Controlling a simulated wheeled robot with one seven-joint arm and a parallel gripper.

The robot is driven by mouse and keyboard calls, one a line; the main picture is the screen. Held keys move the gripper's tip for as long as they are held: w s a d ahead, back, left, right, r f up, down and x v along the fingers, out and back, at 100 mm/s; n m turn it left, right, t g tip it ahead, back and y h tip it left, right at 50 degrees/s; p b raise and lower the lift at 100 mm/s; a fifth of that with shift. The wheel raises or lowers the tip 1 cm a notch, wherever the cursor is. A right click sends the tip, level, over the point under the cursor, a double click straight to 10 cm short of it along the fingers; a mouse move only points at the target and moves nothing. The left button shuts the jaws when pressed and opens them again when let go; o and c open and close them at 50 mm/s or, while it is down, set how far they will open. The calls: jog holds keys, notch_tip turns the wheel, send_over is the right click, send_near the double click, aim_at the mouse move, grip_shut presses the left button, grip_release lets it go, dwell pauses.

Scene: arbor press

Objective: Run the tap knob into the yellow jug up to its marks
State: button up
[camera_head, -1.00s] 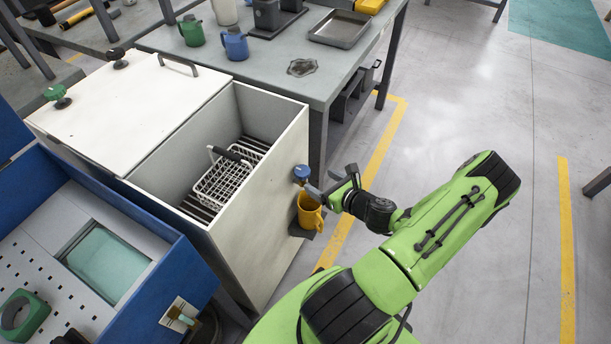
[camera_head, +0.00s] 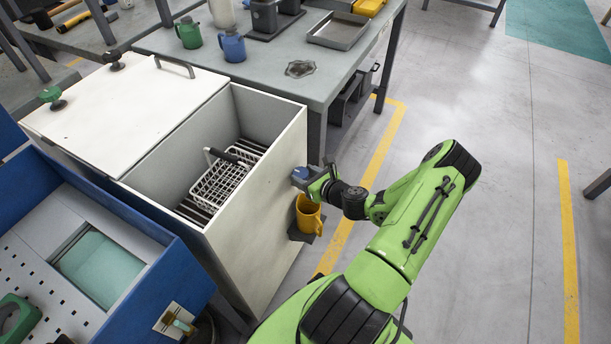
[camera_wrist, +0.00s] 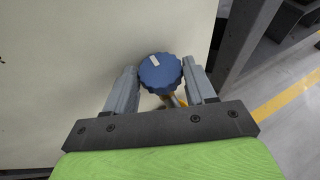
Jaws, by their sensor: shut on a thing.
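The blue tap knob (camera_wrist: 160,74) has a scalloped rim and a white mark near its top left. It is on the side of the cream tank, and part of it shows in the head view (camera_head: 300,175). My gripper (camera_wrist: 161,84) is shut on the knob, with one grey finger on each side. In the head view my gripper (camera_head: 312,181) is at the tank wall, just above the jug. The yellow jug (camera_head: 308,214) stands upright on a small dark shelf below the knob. In the wrist view the jug is mostly hidden behind the knob and gripper. Its marks and level cannot be made out.
The open cream tank (camera_head: 262,190) holds a wire basket (camera_head: 217,186). A blue cabinet (camera_head: 150,290) stands at the lower left. A grey table (camera_head: 300,95) behind carries a blue jug (camera_head: 232,46), a green jug (camera_head: 188,33) and a tray (camera_head: 338,31). The floor at right is clear.

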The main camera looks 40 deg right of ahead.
jog(key=shift+c, duration=0.4)
jog(key=shift+d+n+y, duration=0.1)
jog(key=shift+n+y, duration=0.2)
jog(key=n+y, duration=0.1)
jog(key=y, duration=0.1)
jog(key=n+y, duration=0.1)
jog(key=n, duration=0.1)
jog(key=shift+d+g+y+p, duration=0.3)
jog(key=shift+d+y, duration=0.05)
jog(key=shift+y, duration=0.05)
jog(key=shift+w+d+n+g+y+b, duration=0.15)
jog(key=shift+n+g+y+b, duration=0.25)
jog(key=shift+n+y, duration=0.55)
jog(key=shift+w+d+n+g+y+b, duration=0.1)
jog(key=shift+n+g+y+b, duration=0.3)
jog(key=shift+n+y, duration=0.5)
jog(key=shift+y, duration=0.25)
jog(key=o, duration=1)
jog(key=shift+o, duration=0.2)
